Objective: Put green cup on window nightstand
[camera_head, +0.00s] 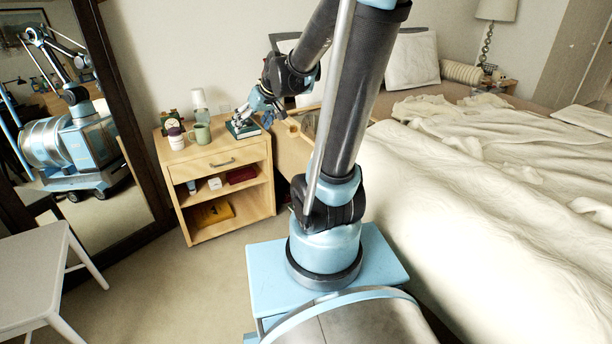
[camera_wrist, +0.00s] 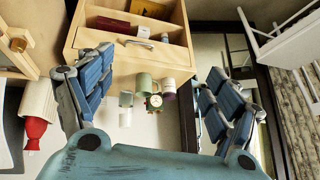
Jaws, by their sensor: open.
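The green cup (camera_head: 201,134) stands upright on top of the wooden nightstand (camera_head: 220,159) beside the mirror. It also shows in the wrist view (camera_wrist: 144,83), between the fingers in the picture but apart from them. My gripper (camera_head: 241,122) is over the right side of that nightstand top, to the right of the cup. In the wrist view my gripper (camera_wrist: 160,65) has its fingers spread wide with nothing held. A second, far nightstand (camera_head: 501,84) stands beyond the bed. The window is not in view, so I cannot tell which nightstand is by it.
A white and purple jar (camera_head: 176,139), a small clock (camera_head: 170,119) and a pale bottle (camera_head: 198,103) crowd the cup. A dark book (camera_head: 243,129) lies under my gripper. The bed (camera_head: 470,200) fills the right. A mirror (camera_head: 85,130) and white stool (camera_head: 40,275) are left.

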